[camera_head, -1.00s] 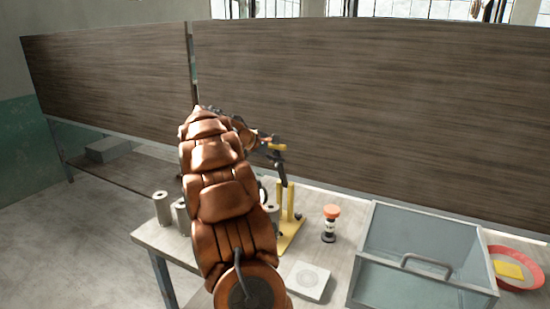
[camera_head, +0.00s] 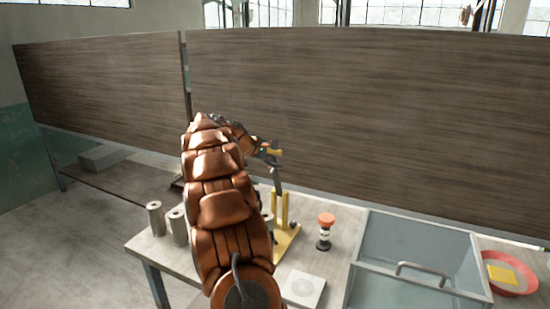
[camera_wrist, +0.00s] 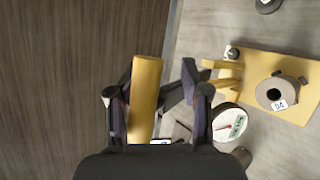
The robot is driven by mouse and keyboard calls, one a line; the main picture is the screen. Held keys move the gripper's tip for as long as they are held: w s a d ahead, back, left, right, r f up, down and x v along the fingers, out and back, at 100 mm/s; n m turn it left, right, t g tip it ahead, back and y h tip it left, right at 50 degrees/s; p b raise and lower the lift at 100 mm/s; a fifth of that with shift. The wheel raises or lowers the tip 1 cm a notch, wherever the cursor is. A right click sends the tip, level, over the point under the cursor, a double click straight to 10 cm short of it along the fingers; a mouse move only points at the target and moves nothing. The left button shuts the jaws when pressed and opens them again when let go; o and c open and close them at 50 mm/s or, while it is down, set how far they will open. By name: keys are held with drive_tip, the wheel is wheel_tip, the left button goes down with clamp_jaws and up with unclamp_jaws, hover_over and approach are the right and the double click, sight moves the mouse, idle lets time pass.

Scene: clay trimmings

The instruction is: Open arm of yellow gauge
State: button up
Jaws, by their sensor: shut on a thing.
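The yellow gauge stands on the table, with a yellow base plate (camera_head: 287,243) and upright posts (camera_head: 283,210). Its dark arm (camera_head: 276,181) is raised, rising steeply above the posts. In the wrist view the yellow base plate (camera_wrist: 302,82) carries a grey cylinder (camera_wrist: 276,92) labelled D4, and a round white dial (camera_wrist: 229,123) lies beside it. My gripper (camera_wrist: 157,100) is shut on the yellow handle (camera_wrist: 146,90) at the arm's end. The handle lies close to the left finger. My gripper (camera_head: 268,152) shows small in the head view, and my arm hides part of the gauge's left side.
Grey cylinders (camera_head: 155,218) stand at the table's left edge. An orange-topped stamp-like thing (camera_head: 325,232), a pale square tile (camera_head: 303,289), a grey bin with a handle (camera_head: 366,246) and a red bowl (camera_head: 531,285) lie to the right. A wooden panel (camera_head: 350,110) stands behind.

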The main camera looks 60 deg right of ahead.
drive_tip(key=shift+w+f, duration=0.1)
drive_tip(key=shift+w+a+r, duration=0.25)
drive_tip(key=shift+a+r, duration=0.05)
drive_tip(key=shift+a, duration=0.05)
drive_tip(key=v, duration=1.1)
drive_tip(key=shift+s, duration=0.25)
drive_tip(key=shift+r, duration=0.15)
